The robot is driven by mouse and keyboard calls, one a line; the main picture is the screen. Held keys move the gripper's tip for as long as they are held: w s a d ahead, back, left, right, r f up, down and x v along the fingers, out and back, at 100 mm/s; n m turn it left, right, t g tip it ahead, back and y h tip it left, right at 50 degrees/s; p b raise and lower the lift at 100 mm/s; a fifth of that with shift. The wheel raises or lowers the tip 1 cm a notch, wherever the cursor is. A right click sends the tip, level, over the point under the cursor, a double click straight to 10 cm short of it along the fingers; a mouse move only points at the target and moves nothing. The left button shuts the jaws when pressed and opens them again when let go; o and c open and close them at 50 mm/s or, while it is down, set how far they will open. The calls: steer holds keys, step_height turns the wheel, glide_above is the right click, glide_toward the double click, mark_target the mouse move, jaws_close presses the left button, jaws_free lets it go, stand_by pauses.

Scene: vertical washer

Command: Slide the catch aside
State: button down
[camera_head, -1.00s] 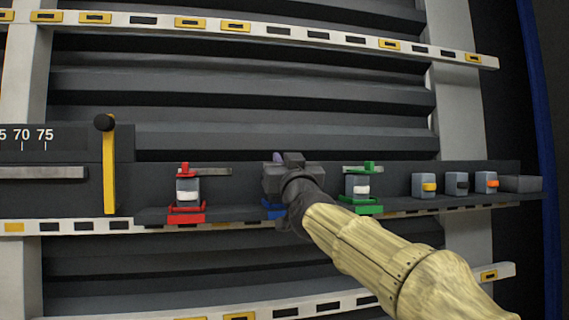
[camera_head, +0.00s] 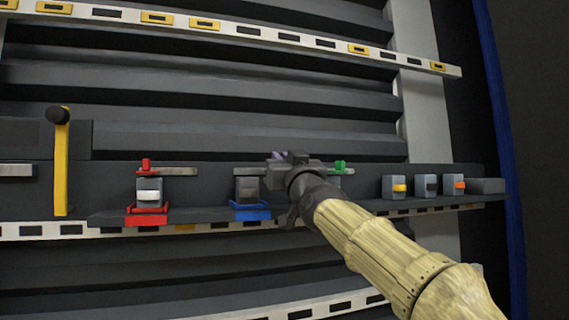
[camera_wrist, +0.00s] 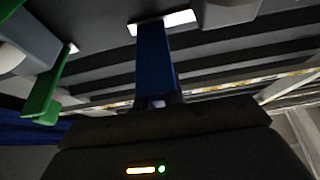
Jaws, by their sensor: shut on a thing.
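My gripper (camera_head: 284,163) is at the dark rail, at the upper right of the middle station with the blue tray (camera_head: 250,213). It is shut on the blue catch handle; a small purplish-blue bit shows at its jaws. In the wrist view the blue handle (camera_wrist: 155,62) runs from a pale bar (camera_wrist: 165,21) down to my gripper's jaws, whose grip point is partly hidden. The red catch (camera_head: 146,165) sits at the left end of a grey bar over the red tray (camera_head: 146,220). The green catch (camera_head: 341,167) shows just right of my gripper; its station is mostly hidden.
A yellow lever (camera_head: 61,165) stands at the left. Small grey blocks with yellow, black and orange knobs (camera_head: 427,187) sit at the right. Slotted white rails cross above and below.

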steer(key=shift+r, duration=0.1)
steer(key=c, duration=1.5)
jaws_free()
steer(key=shift+s, duration=0.1)
steer(key=b+v, duration=1.7)
steer(key=b, duration=0.3)
steer(key=shift+s+d, duration=0.1)
steer(key=shift+d, duration=0.05)
